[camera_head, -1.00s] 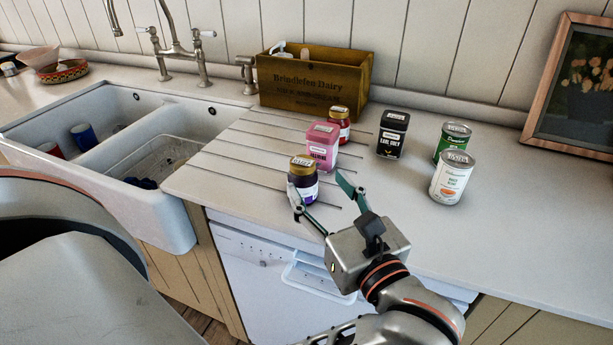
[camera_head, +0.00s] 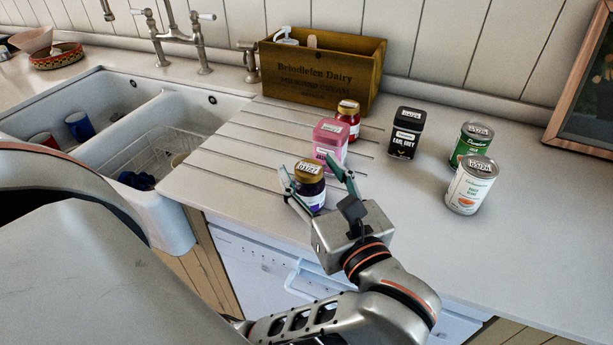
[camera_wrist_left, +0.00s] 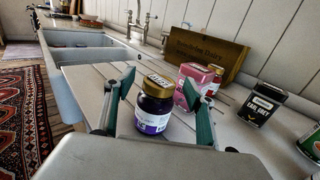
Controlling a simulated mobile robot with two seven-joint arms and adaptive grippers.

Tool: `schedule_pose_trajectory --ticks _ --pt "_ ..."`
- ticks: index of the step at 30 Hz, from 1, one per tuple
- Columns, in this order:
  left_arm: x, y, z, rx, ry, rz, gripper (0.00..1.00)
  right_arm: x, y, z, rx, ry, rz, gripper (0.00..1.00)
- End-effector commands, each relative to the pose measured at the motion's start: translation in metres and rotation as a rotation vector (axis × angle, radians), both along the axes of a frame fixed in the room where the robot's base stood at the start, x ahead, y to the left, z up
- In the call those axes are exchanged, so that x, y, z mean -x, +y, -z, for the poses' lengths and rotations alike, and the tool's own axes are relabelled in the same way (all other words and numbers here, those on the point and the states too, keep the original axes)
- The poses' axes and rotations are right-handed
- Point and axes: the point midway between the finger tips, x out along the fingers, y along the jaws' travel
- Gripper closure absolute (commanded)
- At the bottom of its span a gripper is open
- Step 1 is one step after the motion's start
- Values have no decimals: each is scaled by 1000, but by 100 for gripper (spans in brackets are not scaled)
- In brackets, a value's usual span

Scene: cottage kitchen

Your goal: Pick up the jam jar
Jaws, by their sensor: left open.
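A dark purple jar with a gold lid (camera_head: 310,186) stands upright near the counter's front edge; it also shows in the left wrist view (camera_wrist_left: 153,106). A second gold-lidded jar, red (camera_head: 348,119), stands behind the pink tin and is partly hidden; I cannot read either label. My left gripper (camera_head: 307,166) is open, with its green-padded fingers on either side of the purple jar. In the left wrist view, gaps show between the jar and both fingers (camera_wrist_left: 158,84). My right gripper is not in view.
A pink tin (camera_head: 330,138) stands close behind the purple jar. A black Earl Grey tin (camera_head: 406,132), a green can (camera_head: 471,143) and a white can (camera_head: 470,187) stand to the right. A wooden crate (camera_head: 321,76) is behind. The sink (camera_head: 150,110) is left.

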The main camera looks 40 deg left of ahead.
Motion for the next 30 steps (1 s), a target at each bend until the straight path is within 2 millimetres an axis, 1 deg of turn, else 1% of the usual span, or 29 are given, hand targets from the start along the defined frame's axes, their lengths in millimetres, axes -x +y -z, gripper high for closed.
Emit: schedule_pose_trajectory --ticks 5,8,9,11,12,19,22,26,30 --pt "0 0 0 1 1 0 45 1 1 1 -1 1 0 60" --pt "0 0 0 1 1 0 69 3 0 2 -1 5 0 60" --pt "0 0 0 1 1 0 79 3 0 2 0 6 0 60" --pt "0 0 0 1 1 0 95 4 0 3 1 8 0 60" --pt "0 0 0 1 0 0 97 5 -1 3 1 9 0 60" --pt "0 0 -1 0 -2 -1 97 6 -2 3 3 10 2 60" --pt "0 0 -9 1 -4 -1 97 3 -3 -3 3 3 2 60" --pt "1 0 -31 3 -9 -2 97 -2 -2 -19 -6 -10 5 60" --pt "1 0 -61 3 -10 -1 97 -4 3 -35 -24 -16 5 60"
